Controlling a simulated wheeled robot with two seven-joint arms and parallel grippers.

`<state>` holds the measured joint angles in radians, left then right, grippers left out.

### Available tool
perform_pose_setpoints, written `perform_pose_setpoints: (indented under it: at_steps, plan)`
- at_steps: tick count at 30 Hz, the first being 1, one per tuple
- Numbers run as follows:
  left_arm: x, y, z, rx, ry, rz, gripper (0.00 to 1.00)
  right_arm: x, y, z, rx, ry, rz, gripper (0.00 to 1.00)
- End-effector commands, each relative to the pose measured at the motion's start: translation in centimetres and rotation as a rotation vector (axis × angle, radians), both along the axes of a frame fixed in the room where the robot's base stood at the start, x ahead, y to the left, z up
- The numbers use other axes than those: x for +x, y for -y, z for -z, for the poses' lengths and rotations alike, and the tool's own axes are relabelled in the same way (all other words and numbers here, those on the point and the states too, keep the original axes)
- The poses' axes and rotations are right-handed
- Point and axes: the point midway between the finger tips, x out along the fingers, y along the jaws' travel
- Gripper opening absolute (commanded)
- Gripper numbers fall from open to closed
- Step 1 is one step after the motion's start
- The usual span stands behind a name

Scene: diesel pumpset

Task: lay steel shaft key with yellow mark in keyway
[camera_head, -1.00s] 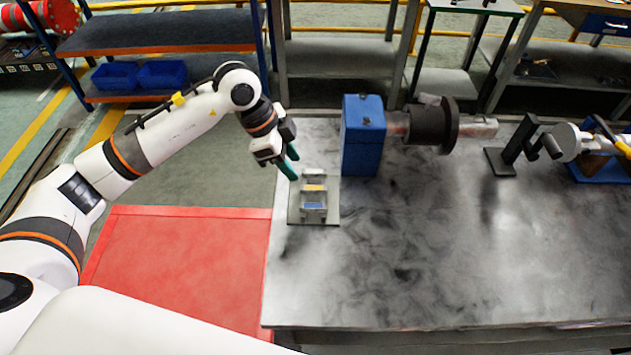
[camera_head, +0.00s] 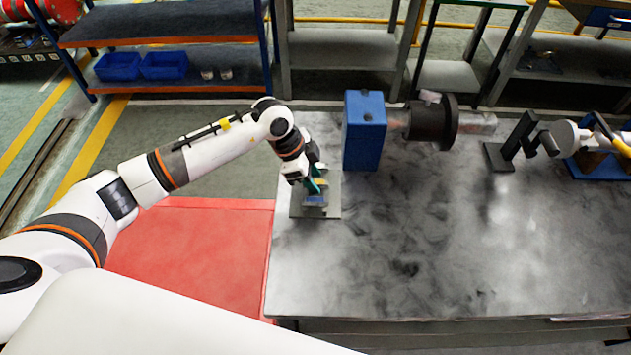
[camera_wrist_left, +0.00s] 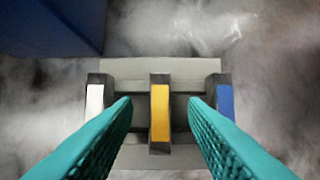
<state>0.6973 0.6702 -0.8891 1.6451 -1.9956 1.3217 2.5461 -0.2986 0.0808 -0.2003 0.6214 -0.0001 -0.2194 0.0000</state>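The steel key with the yellow mark (camera_wrist_left: 160,113) stands in the middle of a small grey rack (camera_wrist_left: 160,68), between a white-marked key (camera_wrist_left: 95,100) and a blue-marked key (camera_wrist_left: 226,100). My left gripper (camera_wrist_left: 160,106) is open, with one green finger on each side of the yellow-marked key; I see gaps on both sides. In the head view the left gripper (camera_head: 317,186) is low over the rack and partly hides it. A shaft (camera_head: 478,122) with a dark flange (camera_head: 430,124) sticks out right of a blue block (camera_head: 364,130); I cannot make out its keyway.
The blue block stands close behind and right of the rack. The front of the metal bench (camera_head: 430,260) is clear. Shelves stand behind.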

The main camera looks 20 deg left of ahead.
Motion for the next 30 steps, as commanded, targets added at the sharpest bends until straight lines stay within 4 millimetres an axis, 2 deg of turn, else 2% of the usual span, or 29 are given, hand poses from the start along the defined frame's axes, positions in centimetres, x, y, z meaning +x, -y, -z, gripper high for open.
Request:
perform_pose_setpoints:
  at_steps: [1,6,7,17,20,30]
  plan:
    - [0.0,0.0,0.0,0.0,0.0,0.0,0.3,-0.2,0.0,0.0,0.0,-0.003,0.0,0.31]
    - [0.0,0.0,0.0,0.0,0.0,0.0,0.02,-0.3,0.0,0.0,0.0,-0.005,0.0,0.31]
    - [0.0,0.0,0.0,0.0,0.0,0.0,0.0,-0.3,0.0,0.0,0.0,-0.005,0.0,0.31]
    - [0.0,0.0,-0.4,-0.001,0.002,0.001,0.0,-0.3,0.0,0.1,0.0,-0.005,0.0,0.31]
    - [0.1,0.0,-1.6,-0.002,0.004,0.001,0.0,-0.3,-0.1,0.4,0.0,-0.005,0.0,0.31]
    - [0.1,0.0,-8.1,-0.001,0.005,0.0,0.0,-0.3,-0.1,1.5,0.001,-0.005,0.001,0.31]
